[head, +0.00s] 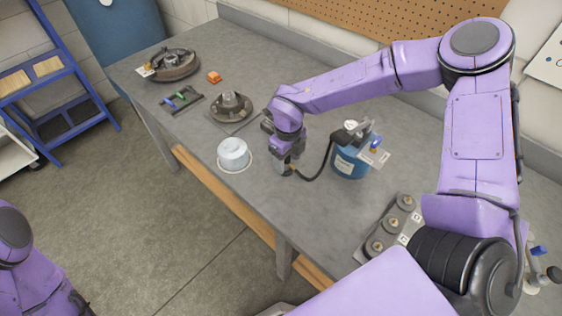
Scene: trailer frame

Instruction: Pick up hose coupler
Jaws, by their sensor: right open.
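My right gripper (286,164) points down over the grey workbench, near the white container. A black hose (320,168) runs from the blue canister (349,163) to the spot under this gripper. A small brownish end piece (287,173), which looks like the hose coupler, sits at the fingertips. The gripper is open around or just above it; I cannot tell which. The gripper hides part of the coupler. Part of my left arm shows at the lower left, but its gripper is out of view.
A white round container (234,154) stands left of the gripper at the bench (262,205) front. A hub (231,107), a drum part (174,65), an orange block (214,77) and small tools (181,99) lie farther left. A grey block with round fittings (391,231) is at the right.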

